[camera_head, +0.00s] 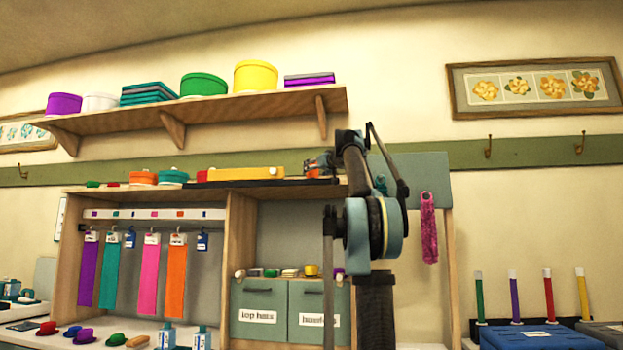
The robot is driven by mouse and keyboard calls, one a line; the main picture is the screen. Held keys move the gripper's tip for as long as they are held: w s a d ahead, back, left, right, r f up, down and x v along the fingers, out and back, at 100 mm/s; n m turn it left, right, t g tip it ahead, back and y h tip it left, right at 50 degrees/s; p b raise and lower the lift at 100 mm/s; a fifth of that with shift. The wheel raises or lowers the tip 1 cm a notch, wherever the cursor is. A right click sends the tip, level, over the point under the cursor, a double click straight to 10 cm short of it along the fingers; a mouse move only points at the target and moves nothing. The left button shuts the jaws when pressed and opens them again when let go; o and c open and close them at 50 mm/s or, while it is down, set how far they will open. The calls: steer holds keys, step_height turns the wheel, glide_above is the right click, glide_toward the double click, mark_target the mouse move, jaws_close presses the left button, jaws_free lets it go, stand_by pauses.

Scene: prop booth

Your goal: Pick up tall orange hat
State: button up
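A small orange hat-like item (143,178) sits on top of the wooden cabinet, left of a teal one (173,177). It looks low, and I cannot tell that it is the tall orange hat. My arm rises in front of the cabinet's right part. Its end, with my gripper (318,165), is small and dark just above the cabinet top, right of the yellow box. Some orange shows at the gripper, but I cannot tell whether it is a hat or part of the arm. The fingers are not clear.
A yellow box (246,173) lies on the cabinet top. A wall shelf (200,108) with round boxes is above. Drawers (258,308), hanging ribbons (151,275) and small hats (84,335) are below. A grey-green panel (418,180) stands right of my arm.

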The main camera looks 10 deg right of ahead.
steer(key=shift+x, duration=1.9)
steer(key=shift+d, duration=0.1)
steer(key=c, duration=0.9)
